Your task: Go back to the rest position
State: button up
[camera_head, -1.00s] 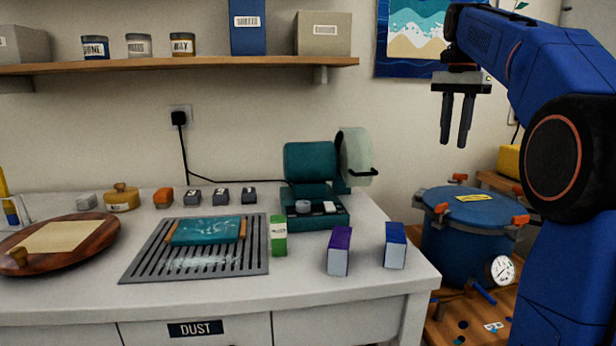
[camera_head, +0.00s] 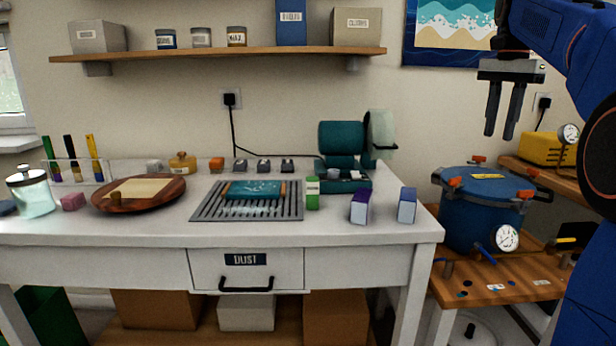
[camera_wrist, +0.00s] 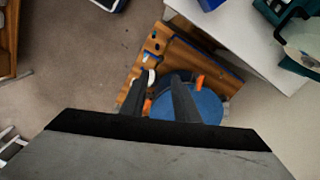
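My gripper (camera_head: 500,134) hangs at the upper right in the head view, fingers pointing down. Its two dark fingers stand apart with a clear gap and nothing between them, so it is open and empty. It is high in front of the wall, above the level of the blue pressure pot (camera_head: 478,205). In the wrist view, the gripper (camera_wrist: 160,85) points down toward the floor side, with the blue pot lid (camera_wrist: 200,108) below and beyond the fingers. My blue arm fills the right edge of the head view.
The white workbench (camera_head: 120,228) holds a slotted tray (camera_head: 210,210), a round wooden board (camera_head: 170,197), a teal machine (camera_head: 341,140) and several small boxes. A wooden shelf (camera_head: 300,52) is above. The pot stands on a low wooden stand (camera_head: 500,285) with a gauge (camera_head: 507,238).

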jog(key=s+a+f+n+t, duration=0.1)
jog(key=s+a+f+n, duration=0.35)
jog(key=s+f, duration=0.3)
jog(key=s+a+f+n+t, duration=0.2)
jog(key=s+a+f+n, duration=0.1)
jog(key=s+a+f, duration=0.4)
jog(key=s+a+f+n+t, duration=0.1)
jog(key=s+a+f+n, duration=0.1)
jog(key=s+f, duration=0.5)
jog(key=s+a+f+n, duration=0.2)
jog(key=s+f, duration=0.6)
jog(key=f, duration=0.6)
jog(key=shift+s+n+t, duration=0.3)
jog(key=shift+n+t, duration=0.1)
jog(key=shift+n, duration=0.45)
